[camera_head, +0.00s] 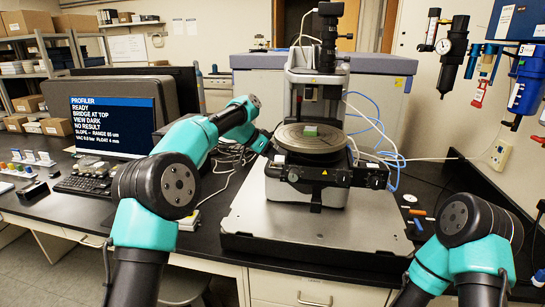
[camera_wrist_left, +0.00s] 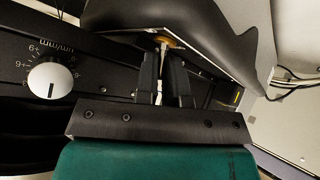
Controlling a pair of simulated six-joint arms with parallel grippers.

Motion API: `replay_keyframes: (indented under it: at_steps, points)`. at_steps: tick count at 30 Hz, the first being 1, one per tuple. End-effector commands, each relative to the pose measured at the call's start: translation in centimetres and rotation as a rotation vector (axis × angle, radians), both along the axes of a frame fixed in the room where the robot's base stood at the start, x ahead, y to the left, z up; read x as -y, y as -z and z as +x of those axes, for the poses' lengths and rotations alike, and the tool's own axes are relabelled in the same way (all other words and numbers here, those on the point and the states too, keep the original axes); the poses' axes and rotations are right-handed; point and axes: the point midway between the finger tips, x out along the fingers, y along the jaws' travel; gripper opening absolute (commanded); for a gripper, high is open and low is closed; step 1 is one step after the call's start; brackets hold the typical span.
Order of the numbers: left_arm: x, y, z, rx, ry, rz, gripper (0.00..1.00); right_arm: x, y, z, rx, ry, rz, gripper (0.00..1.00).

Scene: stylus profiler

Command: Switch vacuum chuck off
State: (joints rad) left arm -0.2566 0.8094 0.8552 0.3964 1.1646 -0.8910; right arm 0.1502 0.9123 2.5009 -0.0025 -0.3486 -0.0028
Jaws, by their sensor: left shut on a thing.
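The profiler's round chuck (camera_head: 290,140) carries a small green sample (camera_head: 311,131). Below it is a black front panel (camera_head: 335,177) with knobs. My left arm reaches in to the left end of this panel; its gripper (camera_head: 272,151) is small and hard to make out there. In the left wrist view my left gripper (camera_wrist_left: 164,86) is shut on a thin metal lever (camera_wrist_left: 162,66) with a brass-coloured part at its far end. The fingers hide part of the lever, and I cannot read its position. My right arm is at the lower right; its gripper is out of view.
A white dial knob (camera_wrist_left: 51,81) is left of the fingers in the left wrist view. A dark overhanging body (camera_wrist_left: 215,35) is close beyond them. A monitor (camera_head: 112,127) reads "PROFILER READY"; its vacuum figure is too small to read surely. A keyboard (camera_head: 85,184) lies left.

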Motion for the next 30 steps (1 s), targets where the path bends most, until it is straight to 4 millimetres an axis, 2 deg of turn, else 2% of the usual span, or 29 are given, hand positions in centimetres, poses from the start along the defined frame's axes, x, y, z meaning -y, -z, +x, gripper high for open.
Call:
replay_keyframes:
  at_steps: [13, 29, 30]
  points:
    - [0.07, 0.1, 0.63, -0.172, 0.0, 0.019, 0.0, 0.0, 0.0, 0.0, 0.0, 0.0, 0.0, 0.59]
    - [0.05, 0.03, 0.66, -0.194, -0.001, 0.021, 0.0, 0.0, 0.0, 0.0, 0.0, 0.0, 0.0, 0.59]
    - [0.05, 0.03, 0.66, -0.194, -0.001, 0.021, 0.1, 0.0, 0.0, 0.0, 0.0, 0.0, 0.0, 0.59]
